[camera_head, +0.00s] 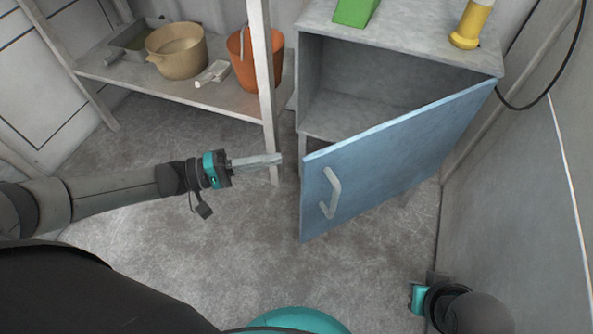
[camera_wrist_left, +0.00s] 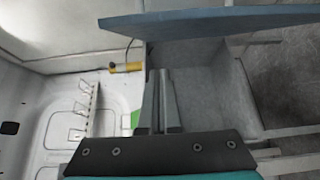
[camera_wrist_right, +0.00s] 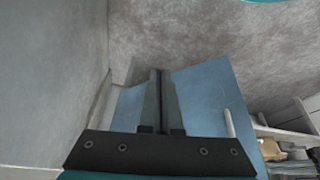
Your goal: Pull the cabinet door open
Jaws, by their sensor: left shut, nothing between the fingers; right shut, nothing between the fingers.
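The grey cabinet (camera_head: 400,50) stands at the back right with its blue door (camera_head: 390,165) swung partly open, hinged on the right. A pale handle (camera_head: 330,193) is on the door's outer face near its free left edge. My left gripper (camera_head: 278,159) is shut and empty, just left of the door's free edge, apart from the handle. The left wrist view shows its fingers (camera_wrist_left: 159,75) in front of the cabinet interior (camera_wrist_left: 205,80), with the door (camera_wrist_left: 220,20) above. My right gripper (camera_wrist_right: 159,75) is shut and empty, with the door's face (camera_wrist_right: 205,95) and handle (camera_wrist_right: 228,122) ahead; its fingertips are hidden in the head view.
A shelf (camera_head: 180,90) on the left holds a tan pot (camera_head: 176,52), an orange bucket (camera_head: 242,60) and a grey tray (camera_head: 135,40). A shelf post (camera_head: 262,90) stands near my left gripper. A green item (camera_head: 355,12) and yellow bottle (camera_head: 470,25) stand on the cabinet. A wall (camera_head: 520,200) bounds the right.

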